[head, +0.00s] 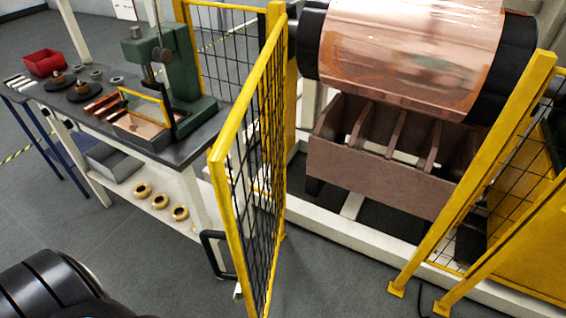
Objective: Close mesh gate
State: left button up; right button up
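The mesh gate (246,165) has a yellow frame with black wire mesh. It stands open in the middle of the head view, its free edge swung out toward me and its far edge near a yellow post in front of the copper foil machine. A black handle (208,252) sits on the free edge, low in the view. The gate's lower near corner is cut off by the bottom of the picture. Neither of my grippers is in view. A black rounded part at the lower left looks like a link of my arm, apart from the gate.
The copper foil drum (410,45) sits behind the gate opening, above a brown ribbed trough (380,170). Fixed yellow guard panels (515,165) stand at right. A workbench (185,150) with a green press (165,60) stands left of the gate. The floor in front is clear.

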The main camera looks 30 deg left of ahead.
aim_at(215, 161)
jog(key=j, duration=0.55)
jog(key=i+j, duration=0.15)
jog(key=j, duration=1)
jog(key=k+l+u, duration=0.6)
jog(key=k+l, duration=0.2)
